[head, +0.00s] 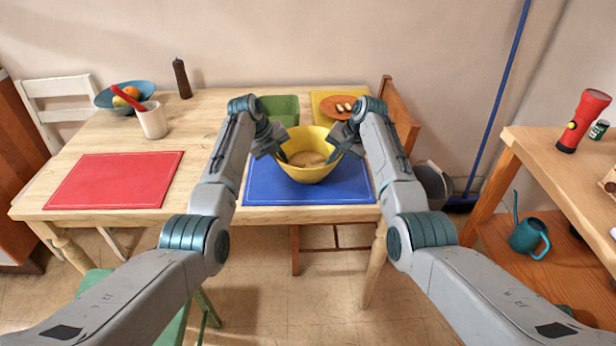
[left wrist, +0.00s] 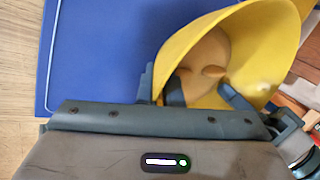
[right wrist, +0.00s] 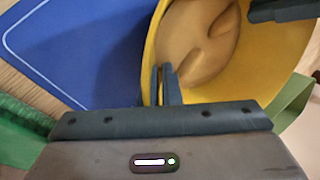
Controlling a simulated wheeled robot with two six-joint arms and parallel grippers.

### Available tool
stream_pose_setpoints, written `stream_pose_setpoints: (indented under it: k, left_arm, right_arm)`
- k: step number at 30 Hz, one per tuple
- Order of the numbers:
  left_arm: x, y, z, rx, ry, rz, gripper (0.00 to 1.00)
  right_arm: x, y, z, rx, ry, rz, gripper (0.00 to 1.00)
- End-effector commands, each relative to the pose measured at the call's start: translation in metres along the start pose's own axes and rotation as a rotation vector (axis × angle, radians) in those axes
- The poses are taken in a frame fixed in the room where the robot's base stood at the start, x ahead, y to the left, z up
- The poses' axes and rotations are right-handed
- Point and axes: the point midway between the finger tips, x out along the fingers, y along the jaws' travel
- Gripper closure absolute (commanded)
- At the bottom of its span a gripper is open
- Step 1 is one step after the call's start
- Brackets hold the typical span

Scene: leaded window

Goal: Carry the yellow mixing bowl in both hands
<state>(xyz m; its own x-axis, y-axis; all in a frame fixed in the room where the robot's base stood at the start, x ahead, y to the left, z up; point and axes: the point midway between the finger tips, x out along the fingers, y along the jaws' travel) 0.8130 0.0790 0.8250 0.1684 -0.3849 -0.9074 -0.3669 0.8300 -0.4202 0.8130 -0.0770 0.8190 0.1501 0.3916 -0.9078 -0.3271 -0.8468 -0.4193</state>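The yellow mixing bowl (head: 308,172), with tan contents like dough, is upright over the blue mat (head: 262,188). I cannot tell whether its base touches the mat. My left gripper (head: 272,146) is at the bowl's left rim, one finger outside and one inside; its wrist view shows the yellow wall (left wrist: 205,32) between narrowly spaced fingers (left wrist: 160,88). My right gripper (head: 342,142) is at the right rim; its wrist view shows its fingers (right wrist: 163,85) close together on the bowl wall (right wrist: 152,50). The bowl's underside is hidden.
A red mat (head: 115,180) lies left on the wooden table. A chair (head: 400,110) stands right. A side bench (head: 560,165) holds a red flashlight (head: 583,120).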

Motion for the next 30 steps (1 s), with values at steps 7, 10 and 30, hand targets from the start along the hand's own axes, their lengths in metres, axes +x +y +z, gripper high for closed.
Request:
stream_pose_setpoints:
  k: [7, 10, 30]
  left_arm:
    - [-0.001, 0.003, 0.002, -0.004, -0.004, 0.006, 0.73]
    - [-0.001, 0.002, 0.001, -0.003, -0.003, 0.004, 0.73]
    - [-0.103, 0.002, 0.002, -0.002, -0.005, 0.004, 0.73]
  right_arm:
    - [-0.002, 0.002, -0.001, 0.001, 0.002, 0.003, 0.74]
    - [-0.001, 0.001, -0.001, 0.001, 0.001, 0.002, 0.74]
    - [0.0, 0.0, 0.0, 0.0, 0.0, 0.001, 0.74]
